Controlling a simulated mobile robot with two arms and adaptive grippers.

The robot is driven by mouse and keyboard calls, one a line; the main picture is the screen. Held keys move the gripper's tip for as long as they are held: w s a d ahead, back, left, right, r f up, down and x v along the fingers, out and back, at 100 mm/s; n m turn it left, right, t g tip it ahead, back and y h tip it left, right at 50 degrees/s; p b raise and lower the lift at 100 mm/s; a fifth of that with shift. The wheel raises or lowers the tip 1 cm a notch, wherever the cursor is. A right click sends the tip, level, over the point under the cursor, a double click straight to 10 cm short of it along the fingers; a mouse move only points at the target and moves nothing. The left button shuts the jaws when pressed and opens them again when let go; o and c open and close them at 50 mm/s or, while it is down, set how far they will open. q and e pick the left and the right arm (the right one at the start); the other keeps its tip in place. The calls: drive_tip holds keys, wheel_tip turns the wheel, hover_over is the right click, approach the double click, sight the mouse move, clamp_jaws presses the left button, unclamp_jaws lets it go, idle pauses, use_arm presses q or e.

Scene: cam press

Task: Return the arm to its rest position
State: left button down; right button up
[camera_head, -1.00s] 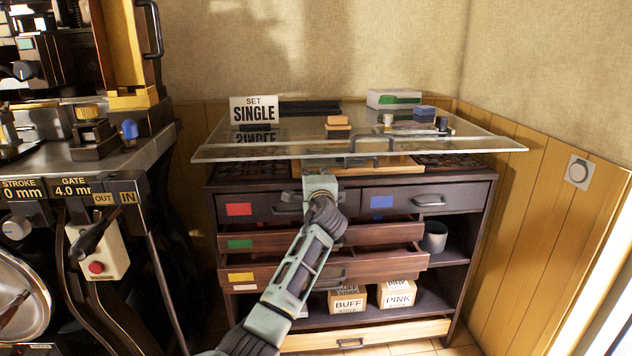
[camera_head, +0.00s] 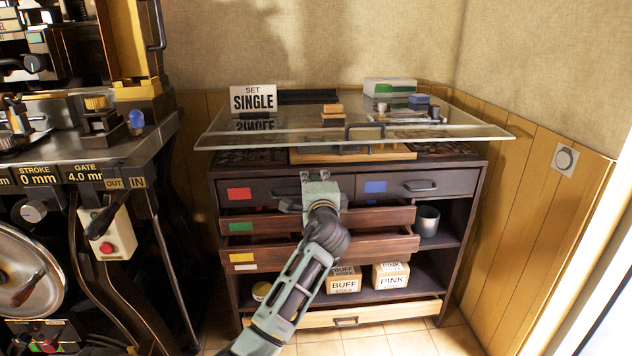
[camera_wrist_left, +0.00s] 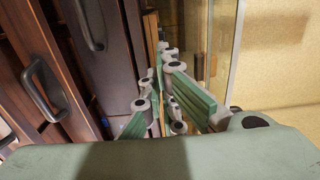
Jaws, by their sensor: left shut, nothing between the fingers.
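My left arm reaches up from the bottom of the head view. Its gripper (camera_head: 306,176) is in front of the upper left drawer (camera_head: 262,195) of the dark cabinet, below the glass top's front edge. In the left wrist view the green-grey fingers (camera_wrist_left: 167,92) are together with nothing between them, with drawer fronts to the left. The wrist partly hides the drawers behind it. I cannot tell whether the fingertips touch the cabinet. My right gripper is not in view.
The glass panel (camera_head: 460,135) with a front handle sticks out over the cabinet. Green-tagged (camera_head: 241,227) and yellow-tagged (camera_head: 243,258) drawers stand partly open. A press machine (camera_head: 60,200) stands to the left. Boxes (camera_head: 391,276) sit on the low shelf. Floor shows at the front right.

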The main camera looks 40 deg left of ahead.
use_arm(q)
drive_tip(key=shift+v, duration=1.15)
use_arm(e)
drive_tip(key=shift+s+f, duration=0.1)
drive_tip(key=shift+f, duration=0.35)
